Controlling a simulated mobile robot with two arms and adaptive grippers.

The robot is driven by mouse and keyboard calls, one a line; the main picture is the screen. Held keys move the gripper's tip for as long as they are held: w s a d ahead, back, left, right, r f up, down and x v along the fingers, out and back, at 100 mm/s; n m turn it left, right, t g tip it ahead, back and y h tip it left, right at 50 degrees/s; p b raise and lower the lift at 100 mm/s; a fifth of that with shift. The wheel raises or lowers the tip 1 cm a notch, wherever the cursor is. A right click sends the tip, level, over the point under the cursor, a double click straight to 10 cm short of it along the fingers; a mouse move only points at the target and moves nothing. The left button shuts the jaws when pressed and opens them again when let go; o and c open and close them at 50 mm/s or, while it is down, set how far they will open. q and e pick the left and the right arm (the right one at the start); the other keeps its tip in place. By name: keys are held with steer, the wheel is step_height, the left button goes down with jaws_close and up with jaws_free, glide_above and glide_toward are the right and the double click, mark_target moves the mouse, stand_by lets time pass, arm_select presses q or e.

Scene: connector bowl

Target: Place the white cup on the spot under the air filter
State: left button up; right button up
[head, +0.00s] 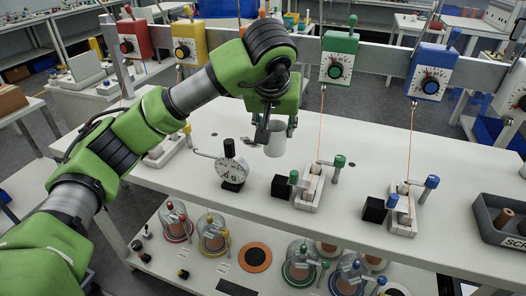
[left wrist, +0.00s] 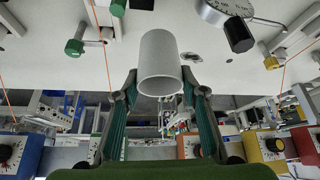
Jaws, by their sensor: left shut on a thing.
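The white cup (head: 276,140) is in my left gripper (head: 264,128), above the white table near the dial gauge. The cup also shows in the left wrist view (left wrist: 160,58), with a finger of my left gripper (left wrist: 158,88) on each side of it. The arm partly hides the cup in the head view. I cannot tell for sure which thing is the air filter. A dark round spot with an orange rim (head: 256,257) lies bare on the lower shelf, among glass domes. My right gripper is not in view.
A dial gauge (head: 231,170) stands left of the cup. Several small fixtures with green and blue knobs (head: 310,190) stand right of it, with orange cords rising to the green box (head: 339,55) and blue box (head: 431,72). A grey bin (head: 497,224) is at right.

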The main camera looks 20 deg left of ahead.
arm_select(q)
steer(key=w+a+f+p, duration=0.1)
steer(key=w+a+f, duration=0.1)
steer(key=f, duration=0.1)
steer(key=w+a+f+p, duration=0.1)
steer(key=w+a+f, duration=0.2)
steer(key=f, duration=0.1)
steer(key=w+a+f+p, duration=0.1)
steer(key=w+a+f, duration=0.1)
steer(key=f, duration=0.1)
steer(key=shift+w+a+f+p, duration=0.15)
steer(key=shift+w+f+p, duration=0.05)
steer(key=shift+f+p, duration=0.2)
steer(key=shift+f, duration=0.25)
steer(key=shift+f, duration=0.2)
steer(key=o, duration=1)
